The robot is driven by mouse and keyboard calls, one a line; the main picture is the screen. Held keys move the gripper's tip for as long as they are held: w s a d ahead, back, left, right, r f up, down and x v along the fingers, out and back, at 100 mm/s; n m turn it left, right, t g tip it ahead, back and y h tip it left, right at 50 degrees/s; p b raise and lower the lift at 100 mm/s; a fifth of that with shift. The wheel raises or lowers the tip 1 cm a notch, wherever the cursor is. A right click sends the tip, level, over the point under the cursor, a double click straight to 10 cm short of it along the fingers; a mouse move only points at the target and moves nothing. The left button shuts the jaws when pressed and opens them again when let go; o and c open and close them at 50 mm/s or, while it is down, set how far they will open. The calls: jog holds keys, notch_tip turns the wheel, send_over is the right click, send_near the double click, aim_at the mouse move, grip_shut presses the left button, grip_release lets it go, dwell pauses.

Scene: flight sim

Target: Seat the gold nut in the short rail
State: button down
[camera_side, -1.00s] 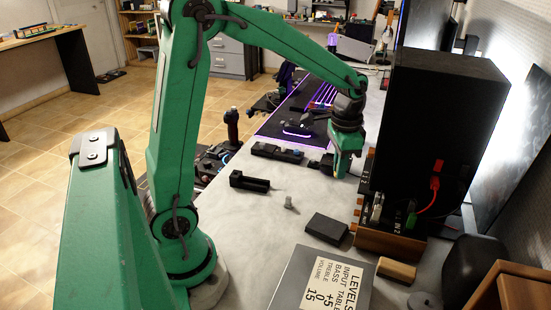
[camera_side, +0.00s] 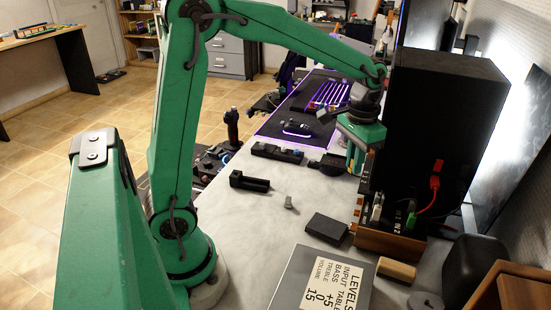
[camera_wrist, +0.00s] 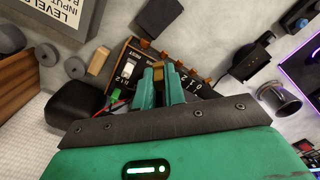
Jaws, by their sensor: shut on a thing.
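My gripper (camera_wrist: 165,74) is shut on a small gold-brown piece, the gold nut (camera_wrist: 170,76), between its green fingers in the wrist view. In the side view my gripper (camera_side: 358,160) hangs beside the left face of the tall black box, and the nut cannot be made out there. A short dark rail (camera_side: 250,182) lies on the grey table, well to the left of my gripper. A longer dark rail (camera_side: 277,152) lies behind it. The nut is apart from both rails.
A wood-sided control box (camera_wrist: 130,72) with switches lies just beyond my fingertips, below the tall black box (camera_side: 440,120). A small grey fitting (camera_side: 290,202) and a dark block (camera_side: 326,228) stand on the table. A metal cup (camera_wrist: 280,98) is at right. The table's middle is mostly clear.

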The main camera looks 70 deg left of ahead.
jog(key=shift+a, duration=0.1)
jog(key=m, duration=0.8)
send_near(250, 181)
jog(key=shift+w+d, duration=0.55)
jog(key=shift+d, duration=0.2)
jog(key=shift+w+d, duration=0.55)
jog(key=shift+d, duration=0.15)
jog(key=shift+f, duration=0.1)
jog(key=shift+f, duration=2.4)
jog(key=shift+f, duration=0.6)
